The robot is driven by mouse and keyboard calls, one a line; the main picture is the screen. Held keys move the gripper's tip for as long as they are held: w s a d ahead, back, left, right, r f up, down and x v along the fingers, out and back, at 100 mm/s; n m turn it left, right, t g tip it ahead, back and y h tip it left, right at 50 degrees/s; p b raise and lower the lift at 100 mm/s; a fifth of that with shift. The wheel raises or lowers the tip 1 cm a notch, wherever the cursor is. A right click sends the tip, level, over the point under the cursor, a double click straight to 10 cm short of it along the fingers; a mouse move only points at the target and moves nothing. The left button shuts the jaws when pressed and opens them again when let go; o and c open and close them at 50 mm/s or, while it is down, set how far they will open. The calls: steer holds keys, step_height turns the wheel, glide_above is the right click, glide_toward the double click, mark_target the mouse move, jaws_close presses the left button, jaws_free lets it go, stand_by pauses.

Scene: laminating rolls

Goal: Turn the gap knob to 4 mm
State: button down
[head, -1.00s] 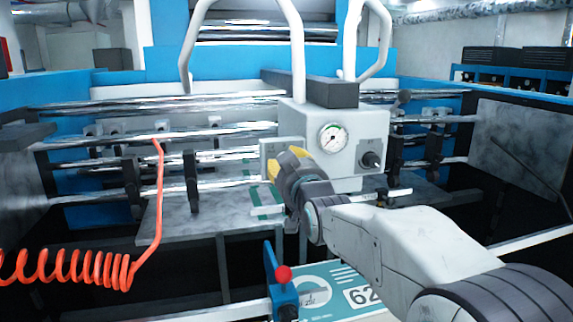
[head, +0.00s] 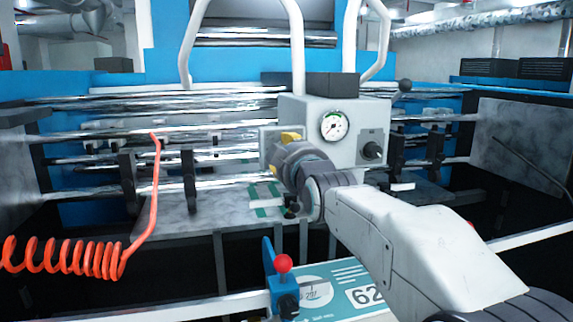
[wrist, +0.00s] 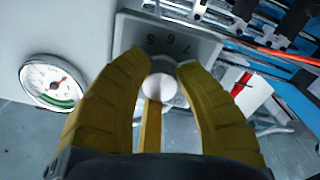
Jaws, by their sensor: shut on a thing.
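The gap knob (wrist: 160,88) shows in the wrist view as a pale round top between the yellow fingers of my gripper (wrist: 163,70). The fingers are closed around its sides. A yellow bar (wrist: 151,127) runs from the knob toward the bottom of the picture; I cannot tell if it is a pointer. In the head view my gripper (head: 283,150) is at the left front of the grey control box (head: 346,160), and hides the knob.
A round gauge (head: 334,125) and a black switch (head: 372,150) are on the box. A coiled orange hose (head: 65,255) hangs at the left. A red-topped lever (head: 283,264) and a card (head: 340,285) marked 62 are below my arm. Metal rollers (head: 100,135) run behind.

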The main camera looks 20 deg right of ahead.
steer(key=n+b, duration=0.1)
steer(key=n, duration=0.1)
steer(key=n+b, duration=0.1)
steer(key=n, duration=0.1)
steer(key=n+b, duration=0.1)
steer(key=n, duration=0.1)
steer(key=shift+w+f+b, duration=0.1)
steer(key=shift+f+b, duration=0.2)
steer(key=n+b, duration=0.1)
steer(key=n, duration=0.4)
steer(key=shift+r+b, duration=0.15)
steer(key=shift+b, duration=0.2)
steer(key=shift+r+n, duration=0.1)
steer(key=shift+n, duration=0.3)
steer(key=c, duration=0.9)
jaws_free()
steer(key=shift+d, duration=0.1)
steer(key=shift+o, duration=0.2)
steer(key=s, duration=1.2)
